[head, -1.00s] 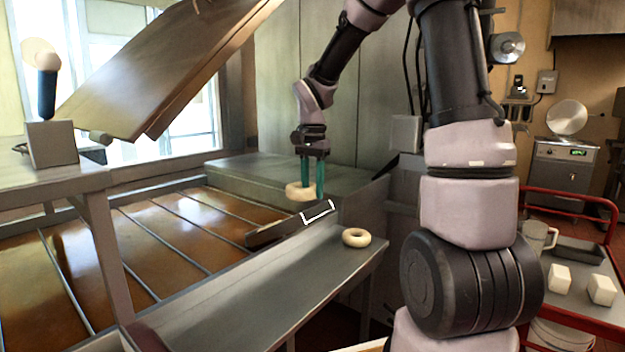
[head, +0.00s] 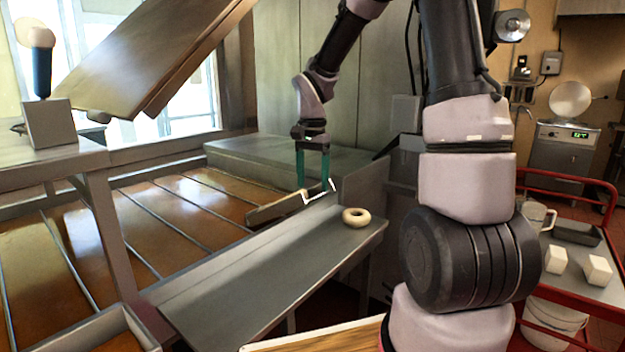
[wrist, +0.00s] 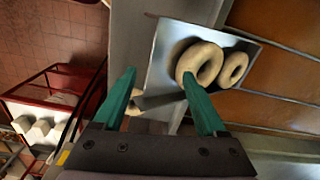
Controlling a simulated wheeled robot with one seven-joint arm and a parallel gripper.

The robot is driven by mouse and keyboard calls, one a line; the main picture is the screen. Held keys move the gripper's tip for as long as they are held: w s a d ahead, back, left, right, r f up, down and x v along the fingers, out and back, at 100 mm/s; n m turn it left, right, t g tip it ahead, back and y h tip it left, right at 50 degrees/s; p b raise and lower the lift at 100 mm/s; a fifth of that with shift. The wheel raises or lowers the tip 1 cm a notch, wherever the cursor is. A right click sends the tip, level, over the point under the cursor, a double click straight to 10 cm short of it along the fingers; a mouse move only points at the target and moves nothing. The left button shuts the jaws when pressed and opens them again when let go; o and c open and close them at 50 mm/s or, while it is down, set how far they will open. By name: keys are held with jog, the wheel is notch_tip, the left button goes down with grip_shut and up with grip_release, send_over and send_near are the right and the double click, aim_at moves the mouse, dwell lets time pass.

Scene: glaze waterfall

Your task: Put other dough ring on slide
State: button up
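The slide (head: 283,207) is a narrow metal trough set across the edge between the fryer and the shelf. In the wrist view its bright tray (wrist: 166,62) holds two pale dough rings, a nearer one (wrist: 187,66) and a farther one (wrist: 233,70), close together. The slide's side hides them in the head view. Another dough ring (head: 356,217) lies flat on the metal shelf, just right of the slide.
The metal shelf (head: 255,275) is mostly bare. Brown oil with metal dividers (head: 165,225) fills the fryer to the left. A raised panel (head: 160,60) slopes above it. A red cart (head: 590,290) with white blocks and a jug stands at right.

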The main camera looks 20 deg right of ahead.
jog(key=shift+r, duration=0.15)
notch_tip(320, 180, up, 11)
jog(key=shift+f, duration=0.2)
dwell(0.3)
dwell(1.3)
jog(key=s+d+r+n+t+y, duration=0.1)
jog(key=s+r+n+t, duration=0.1)
jog(key=s, duration=0.7)
jog(key=s+d+r+n+t+y, duration=0.1)
jog(key=s+r+t, duration=0.4)
jog(key=s, duration=0.5)
jog(key=shift+s+d+r+n, duration=0.2)
jog(key=shift+d+n, duration=0.4)
jog(key=shift+n, duration=0.4)
